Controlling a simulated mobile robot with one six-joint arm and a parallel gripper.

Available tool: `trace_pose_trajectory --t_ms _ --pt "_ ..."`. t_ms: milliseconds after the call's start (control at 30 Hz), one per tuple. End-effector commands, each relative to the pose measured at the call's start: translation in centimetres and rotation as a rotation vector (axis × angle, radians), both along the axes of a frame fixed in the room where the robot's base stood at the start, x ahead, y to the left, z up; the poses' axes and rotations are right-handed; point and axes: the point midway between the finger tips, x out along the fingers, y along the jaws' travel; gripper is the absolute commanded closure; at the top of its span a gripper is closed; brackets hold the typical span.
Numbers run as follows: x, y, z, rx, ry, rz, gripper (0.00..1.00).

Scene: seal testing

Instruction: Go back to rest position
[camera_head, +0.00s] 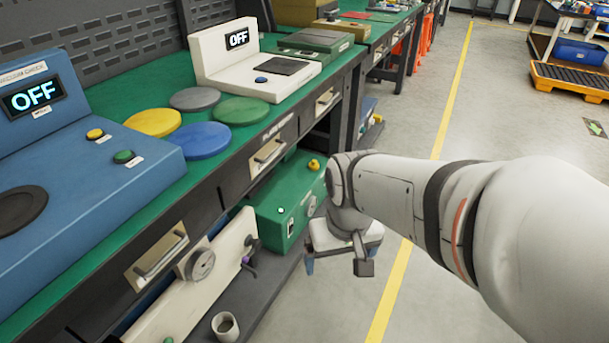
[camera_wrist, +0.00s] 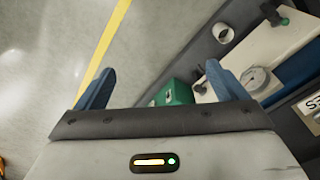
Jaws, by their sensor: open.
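My gripper (camera_head: 338,265) hangs from my white arm in front of the green workbench, over the edge of the lower shelf and the floor. In the wrist view its two blue fingers (camera_wrist: 155,88) are spread wide apart, with nothing between them. The gripper is open and empty. Beyond the fingers the wrist view shows grey floor and the bench's lower shelf.
The green bench top (camera_head: 300,98) holds a blue vacuum check device (camera_head: 75,180), a white device (camera_head: 235,65), and several coloured discs. The lower shelf holds a green box (camera_head: 285,200), a white panel with a gauge (camera_head: 201,264) and a cup (camera_head: 225,326). Floor beside the yellow line (camera_head: 452,90) is clear.

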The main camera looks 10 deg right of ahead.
Motion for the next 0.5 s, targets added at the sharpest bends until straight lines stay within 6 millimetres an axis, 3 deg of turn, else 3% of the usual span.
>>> trace_pose_trajectory --t_ms 167,267,367,500 --pt "0.0 0.0 0.1 0.001 0.0 -0.001 0.08" --pt "0.1 0.0 1.4 0.002 -0.001 -0.001 0.08" --pt "0.0 0.0 4.0 0.002 -0.006 -0.001 0.08" --pt "0.0 0.0 9.0 0.001 -0.023 -0.001 0.08"
